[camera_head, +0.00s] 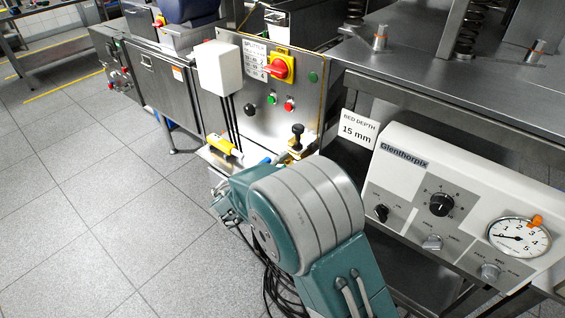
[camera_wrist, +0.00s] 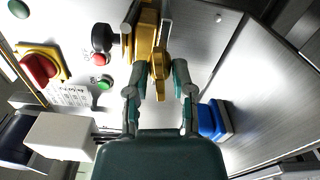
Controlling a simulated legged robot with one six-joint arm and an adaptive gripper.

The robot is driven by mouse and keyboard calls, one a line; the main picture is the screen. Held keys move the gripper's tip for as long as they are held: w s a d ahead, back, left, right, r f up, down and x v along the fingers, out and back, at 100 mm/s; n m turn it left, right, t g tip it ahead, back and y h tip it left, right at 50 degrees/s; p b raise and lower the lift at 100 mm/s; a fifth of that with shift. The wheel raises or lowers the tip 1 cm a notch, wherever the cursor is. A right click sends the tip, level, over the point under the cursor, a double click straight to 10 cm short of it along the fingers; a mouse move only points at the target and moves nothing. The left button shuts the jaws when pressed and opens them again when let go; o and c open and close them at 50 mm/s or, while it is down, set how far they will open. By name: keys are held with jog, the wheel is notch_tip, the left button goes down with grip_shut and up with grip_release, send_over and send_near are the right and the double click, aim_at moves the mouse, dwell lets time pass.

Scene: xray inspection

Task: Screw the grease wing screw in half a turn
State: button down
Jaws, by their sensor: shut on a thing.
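The grease wing screw (camera_wrist: 160,88) is brass-coloured and shows in the wrist view below a larger brass body (camera_wrist: 147,38). My gripper (camera_wrist: 159,70) has its two teal-and-grey fingers on either side of the wing screw and is shut on it. Its narrow lower wing sticks out between the fingers. In the head view, the brass fitting with a black knob (camera_head: 297,130) stands at the front of the steel machine. My arm hides the gripper and most of the wing screw there.
A steel panel bears a red-and-yellow rotary switch (camera_head: 279,67), buttons and a white box (camera_head: 218,67). A yellow-handled tool (camera_head: 224,145) lies left of the fitting. A blue block (camera_wrist: 210,119) is right of my fingers. A Glenthorpix control panel (camera_head: 455,200) is at the right.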

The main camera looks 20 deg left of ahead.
jog(key=shift+d+f+m, duration=0.1)
jog(key=shift+f+m, duration=0.05)
jog(key=shift+m, duration=0.45)
jog(key=shift+f, duration=0.1)
jog(key=c, duration=0.8)
grip_release()
jog(key=shift+d, duration=0.1)
jog(key=shift+o, duration=0.2)
jog(key=shift+s, duration=0.1)
jog(key=shift+s+a, duration=0.2)
jog(key=shift+a, duration=0.05)
jog(key=v, duration=1.1)
jog(key=shift+s, duration=0.15)
